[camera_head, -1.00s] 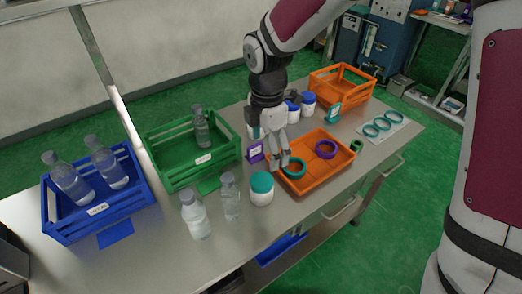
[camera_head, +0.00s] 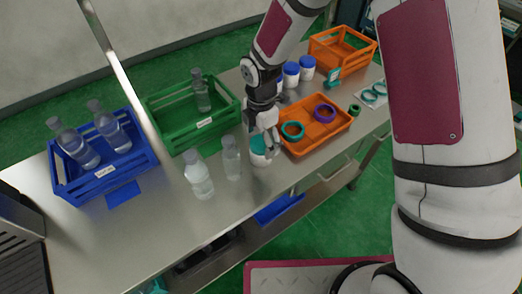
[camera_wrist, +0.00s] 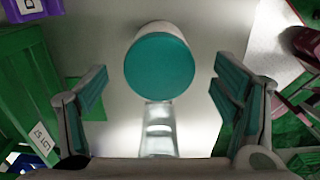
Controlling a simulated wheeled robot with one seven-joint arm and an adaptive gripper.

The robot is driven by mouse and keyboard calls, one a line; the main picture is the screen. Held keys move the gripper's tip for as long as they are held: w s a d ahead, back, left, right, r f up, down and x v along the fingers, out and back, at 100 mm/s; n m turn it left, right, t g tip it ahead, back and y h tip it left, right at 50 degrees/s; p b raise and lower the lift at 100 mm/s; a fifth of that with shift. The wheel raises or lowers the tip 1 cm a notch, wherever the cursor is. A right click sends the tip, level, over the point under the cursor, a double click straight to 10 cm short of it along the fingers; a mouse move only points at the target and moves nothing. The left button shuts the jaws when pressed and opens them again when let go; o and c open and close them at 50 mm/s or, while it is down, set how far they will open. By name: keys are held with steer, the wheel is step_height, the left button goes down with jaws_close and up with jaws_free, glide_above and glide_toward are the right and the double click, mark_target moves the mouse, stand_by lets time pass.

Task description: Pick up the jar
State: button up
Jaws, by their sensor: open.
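A white jar with a teal lid (camera_head: 258,158) stands on the steel table, left of the orange tray and partly hidden behind my fingers. In the wrist view its round teal lid (camera_wrist: 160,67) shows from above, with some white body beyond it. My gripper (camera_head: 265,143) is just above the jar, pointing down. In the wrist view the two fingers are spread wide, one on each side of the lid, with gaps on both sides. Nothing is held.
Two clear bottles (camera_head: 199,177) (camera_head: 231,158) stand left of the jar; one shows close to it in the wrist view (camera_wrist: 159,128). An orange tray (camera_head: 318,145) with teal and purple rings lies to the right. Blue (camera_head: 107,180) and green crates (camera_head: 196,137) stand left; blue-lidded jars (camera_head: 307,69) stand behind.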

steer(key=shift+f+p, duration=0.3)
steer(key=shift+f, duration=1.4)
steer(key=shift+c, duration=0.6)
steer(key=c, duration=1.3)
steer(key=shift+r, duration=0.1)
steer(key=shift+c, duration=0.2)
